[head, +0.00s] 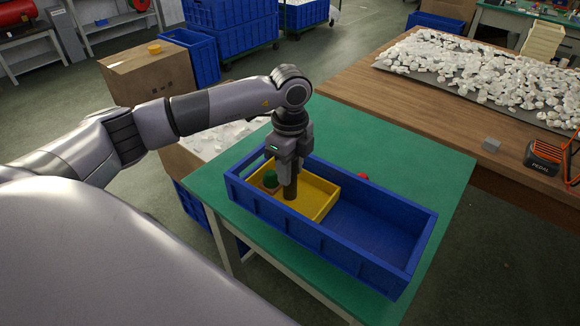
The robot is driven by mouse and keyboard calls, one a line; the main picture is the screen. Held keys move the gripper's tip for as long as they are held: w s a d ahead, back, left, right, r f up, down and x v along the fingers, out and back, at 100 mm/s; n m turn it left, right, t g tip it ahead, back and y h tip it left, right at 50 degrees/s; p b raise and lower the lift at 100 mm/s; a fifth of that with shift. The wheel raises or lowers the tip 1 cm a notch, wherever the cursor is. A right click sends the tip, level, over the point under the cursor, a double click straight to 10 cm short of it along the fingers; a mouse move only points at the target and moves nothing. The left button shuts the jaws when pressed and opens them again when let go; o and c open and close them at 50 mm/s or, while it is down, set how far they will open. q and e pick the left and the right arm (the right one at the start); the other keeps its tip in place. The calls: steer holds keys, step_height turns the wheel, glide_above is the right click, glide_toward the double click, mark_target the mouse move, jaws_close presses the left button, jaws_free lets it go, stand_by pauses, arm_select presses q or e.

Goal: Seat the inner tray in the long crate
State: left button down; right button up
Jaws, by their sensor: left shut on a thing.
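The long blue crate (372,262) stands on the green table top, its long side running from upper left to lower right. The yellow inner tray (322,204) is inside the crate's left part, with its rim near or below the crate's rim. I cannot tell whether it rests on the crate floor. My left gripper (289,182) points down over the tray and is shut on a dark upright post (290,193) at the tray's middle. A green-topped brown item (270,181) shows in the tray, left of the gripper. My right gripper is not in view.
The crate's right part (365,235) is empty. A small red object (362,177) lies behind the crate. The green table top (415,160) is clear at the back right. A wooden bench (400,110) holds white pieces, a grey block (491,145) and an orange-black pedal (545,153).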

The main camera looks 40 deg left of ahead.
arm_select(q)
steer(key=shift+r, duration=0.1)
steer(key=shift+f, duration=0.25)
stand_by(0.6)
steer(key=c, duration=0.7)
jaws_free()
step_height(320, 180, up, 7)
steer(key=shift+r+b, duration=0.1)
steer(key=shift+b, duration=0.3)
steer(key=shift+c, duration=0.4)
